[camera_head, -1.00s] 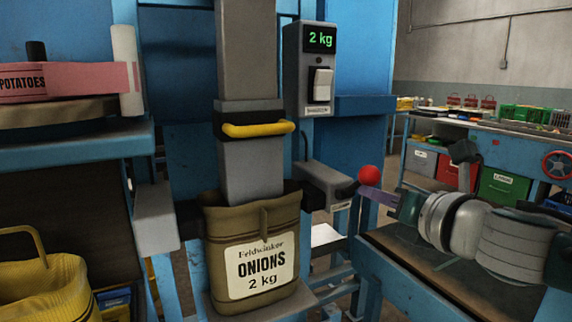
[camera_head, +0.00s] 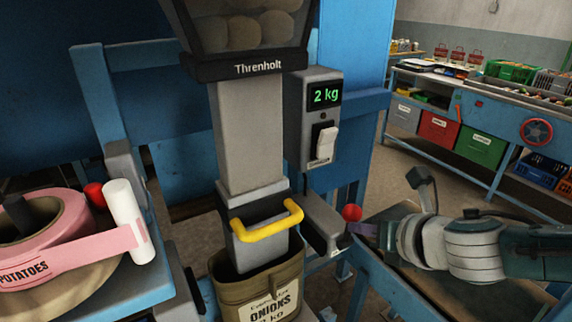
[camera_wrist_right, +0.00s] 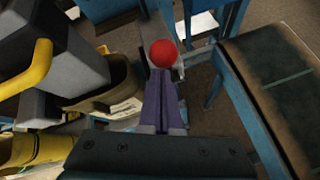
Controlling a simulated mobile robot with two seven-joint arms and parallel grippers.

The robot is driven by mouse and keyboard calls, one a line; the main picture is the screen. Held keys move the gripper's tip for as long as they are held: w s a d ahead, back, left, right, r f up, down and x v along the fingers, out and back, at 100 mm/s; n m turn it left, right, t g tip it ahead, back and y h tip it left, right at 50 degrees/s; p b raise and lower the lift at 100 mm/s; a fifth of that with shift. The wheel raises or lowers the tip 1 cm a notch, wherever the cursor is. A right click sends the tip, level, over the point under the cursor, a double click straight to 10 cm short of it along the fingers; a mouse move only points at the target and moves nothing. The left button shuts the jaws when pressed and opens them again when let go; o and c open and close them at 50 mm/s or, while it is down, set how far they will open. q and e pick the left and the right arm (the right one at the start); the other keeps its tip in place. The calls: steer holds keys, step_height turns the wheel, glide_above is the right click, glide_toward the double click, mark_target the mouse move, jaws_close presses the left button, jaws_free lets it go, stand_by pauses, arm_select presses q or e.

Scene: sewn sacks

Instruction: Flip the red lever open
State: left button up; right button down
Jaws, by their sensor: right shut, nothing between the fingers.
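The lever's red ball knob (camera_head: 351,212) sits at the right end of a grey housing (camera_head: 323,222) beside the chute spout. It also shows in the right wrist view (camera_wrist_right: 164,53), just beyond the fingertips. My right gripper (camera_head: 360,229) reaches in from the right, its purple fingers shut and empty. The fingertips are right at the knob; whether they touch it I cannot tell. The lever's stem is mostly hidden behind the knob and fingers. My left gripper is not in view.
An onion sack (camera_head: 270,300) hangs around the grey spout (camera_head: 247,140), under a yellow handle (camera_head: 268,224). A display box (camera_head: 318,120) reads 2 kg. A pink label roll (camera_head: 60,245) lies at left. A dark-topped bench (camera_head: 395,275) lies below my right arm.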

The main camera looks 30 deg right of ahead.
steer(key=shift+w+r, duration=0.3)
steer(key=shift+w, duration=0.25)
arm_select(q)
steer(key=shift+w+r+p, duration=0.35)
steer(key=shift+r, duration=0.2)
arm_select(e)
steer(key=shift+w, duration=0.15)
steer(key=shift+w+r, duration=0.15)
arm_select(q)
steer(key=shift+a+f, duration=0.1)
